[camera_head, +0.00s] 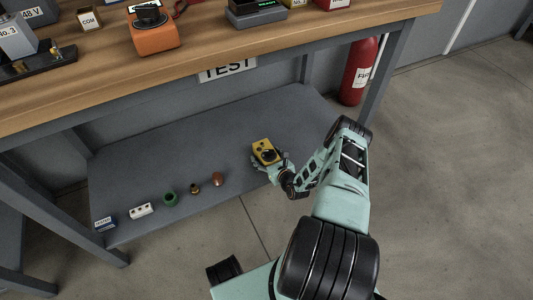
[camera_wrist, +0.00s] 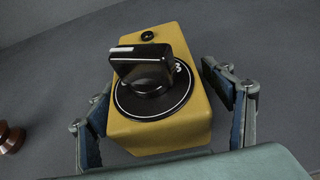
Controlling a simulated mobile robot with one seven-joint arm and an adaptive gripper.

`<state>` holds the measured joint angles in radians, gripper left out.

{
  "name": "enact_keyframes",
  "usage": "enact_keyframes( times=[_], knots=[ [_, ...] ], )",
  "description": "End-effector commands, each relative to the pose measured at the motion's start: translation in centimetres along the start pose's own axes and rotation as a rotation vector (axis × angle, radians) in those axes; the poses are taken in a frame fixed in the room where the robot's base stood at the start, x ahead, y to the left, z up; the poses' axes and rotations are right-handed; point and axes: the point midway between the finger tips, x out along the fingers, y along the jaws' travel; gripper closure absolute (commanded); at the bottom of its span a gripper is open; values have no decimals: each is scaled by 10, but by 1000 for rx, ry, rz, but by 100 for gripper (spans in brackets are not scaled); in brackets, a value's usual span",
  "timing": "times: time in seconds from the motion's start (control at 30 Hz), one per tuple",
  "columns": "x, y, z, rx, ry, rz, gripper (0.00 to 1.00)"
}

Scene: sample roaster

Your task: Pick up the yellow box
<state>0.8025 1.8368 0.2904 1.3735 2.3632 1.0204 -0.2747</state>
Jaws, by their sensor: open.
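The yellow box (camera_head: 265,151) stands on the grey lower shelf of the workbench, toward its right part. In the wrist view the yellow box (camera_wrist: 158,120) fills the middle, with a large black knob on a round dial and a small black button on its top. My gripper (camera_head: 270,158) reaches it from the front right. In the wrist view my gripper (camera_wrist: 168,105) is open, with one blue-padded finger on each side of the box. A gap shows on the right side; whether the left finger touches the box I cannot tell.
On the grey shelf (camera_head: 130,185), a brown oval object (camera_head: 218,179), a small brass-and-dark piece (camera_head: 194,188), a green ring (camera_head: 170,199), a white block (camera_head: 141,211) and a blue box (camera_head: 105,223) lie to the left. The wooden tabletop (camera_head: 215,55) overhangs above. A red extinguisher (camera_head: 358,72) stands behind.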

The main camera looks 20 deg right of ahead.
Motion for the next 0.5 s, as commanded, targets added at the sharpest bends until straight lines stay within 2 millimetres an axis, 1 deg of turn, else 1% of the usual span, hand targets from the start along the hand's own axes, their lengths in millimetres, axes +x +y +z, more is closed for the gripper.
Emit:
enact_keyframes(
  times=[0.2,0.5],
  knots=[
    [0,0,0,0,0,0,25],
    [0,0,0,0,0,0,58]
  ],
)
